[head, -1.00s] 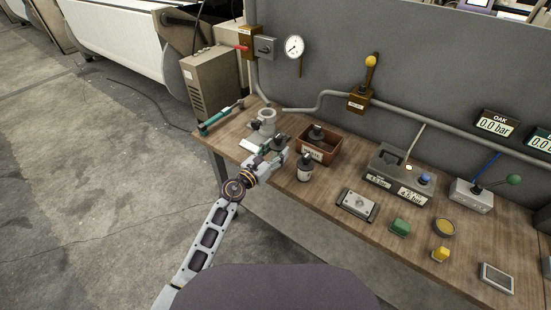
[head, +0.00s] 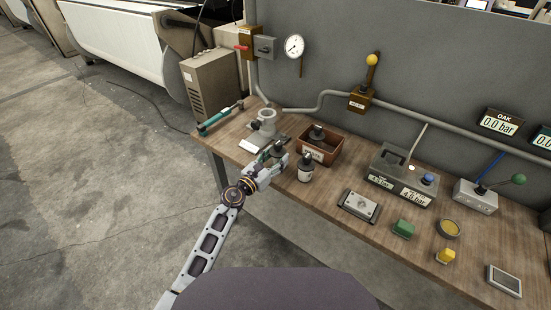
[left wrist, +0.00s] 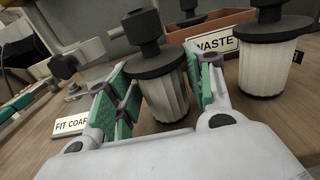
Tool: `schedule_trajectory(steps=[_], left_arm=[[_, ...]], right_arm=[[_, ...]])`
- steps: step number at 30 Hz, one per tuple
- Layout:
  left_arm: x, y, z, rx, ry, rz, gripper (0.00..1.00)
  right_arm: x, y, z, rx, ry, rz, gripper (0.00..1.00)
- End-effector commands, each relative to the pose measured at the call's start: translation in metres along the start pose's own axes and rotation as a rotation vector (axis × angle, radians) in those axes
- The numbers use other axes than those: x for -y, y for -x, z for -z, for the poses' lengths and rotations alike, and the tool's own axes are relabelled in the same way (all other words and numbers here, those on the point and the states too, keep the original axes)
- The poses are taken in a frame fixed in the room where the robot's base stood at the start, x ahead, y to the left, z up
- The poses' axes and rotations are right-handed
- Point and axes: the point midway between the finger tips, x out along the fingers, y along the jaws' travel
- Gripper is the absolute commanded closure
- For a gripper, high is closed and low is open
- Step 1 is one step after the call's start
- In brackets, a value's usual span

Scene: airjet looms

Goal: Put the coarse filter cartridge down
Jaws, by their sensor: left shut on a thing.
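My left gripper (head: 270,156) is shut on a coarse filter cartridge, a pale pleated cylinder with a black flange and knob (left wrist: 162,85). Its green-padded fingers are on both sides of the cartridge in the left wrist view (left wrist: 158,92). The cartridge is upright, leaning a little in that view, low over the bench; I cannot tell whether its base touches the wood. A similar cartridge (head: 305,168) stands on the bench just to the right and shows large in the wrist view (left wrist: 268,62). My right gripper is not in view.
A brown box (head: 330,155) labelled WASTE, holding a dark-topped cartridge, stands behind. A grey filter housing (head: 267,122) and a "FIT COAR…" label (left wrist: 70,124) are to the left. A teal-handled tool (head: 220,118) lies at the bench's left end. A metal plate (head: 358,206) lies to the right.

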Motion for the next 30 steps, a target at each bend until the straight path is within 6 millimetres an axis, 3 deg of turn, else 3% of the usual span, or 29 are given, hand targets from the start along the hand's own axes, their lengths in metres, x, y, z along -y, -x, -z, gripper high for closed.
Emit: schedule_trajectory(steps=[1,2,6,23,30], left_arm=[[0.0,0.0,0.0,0.001,0.0,0.0,0.75],[0.0,0.0,0.001,0.0,0.0,0.0,0.45],[0.0,0.0,0.0,0.0,0.0,0.0,0.28],[0.0,0.001,-0.003,0.0,0.001,0.0,0.26],[-0.001,0.021,-0.001,-0.001,-0.001,-0.001,0.26]], right_arm=[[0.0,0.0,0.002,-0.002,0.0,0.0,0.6],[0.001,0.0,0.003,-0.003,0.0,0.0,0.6],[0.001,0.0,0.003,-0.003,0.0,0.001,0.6],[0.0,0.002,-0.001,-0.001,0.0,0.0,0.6],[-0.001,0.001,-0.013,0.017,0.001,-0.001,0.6]])
